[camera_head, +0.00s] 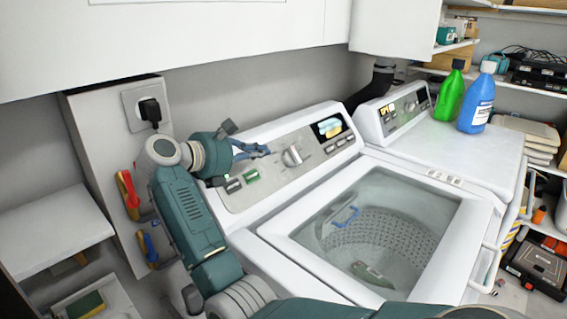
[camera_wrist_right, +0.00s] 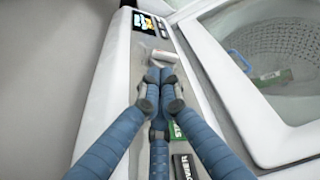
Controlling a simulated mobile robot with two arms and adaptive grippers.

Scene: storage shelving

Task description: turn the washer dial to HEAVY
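The washer (camera_head: 225,215) stands in the middle of the head view, its control panel (camera_head: 270,172) sloping along the back. The dial (camera_head: 292,156) is a light grey knob with a raised grip; it also shows in the right wrist view (camera_wrist_right: 164,57). The dial's markings are too small to read. My right gripper (camera_head: 266,151) hovers over the panel just left of the dial, apparently short of it. In the wrist view its blue fingers (camera_wrist_right: 160,76) are brought together at the tips, with nothing visible between them. My left gripper is not in view.
A lit display (camera_head: 329,128) and several buttons surround the dial. The washer lid is glass, with a basket beneath. A second machine (camera_head: 455,140) on the right carries green (camera_head: 449,95) and blue (camera_head: 477,100) bottles. A cabinet (camera_head: 200,35) hangs above; a socket panel (camera_head: 120,150) stands left.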

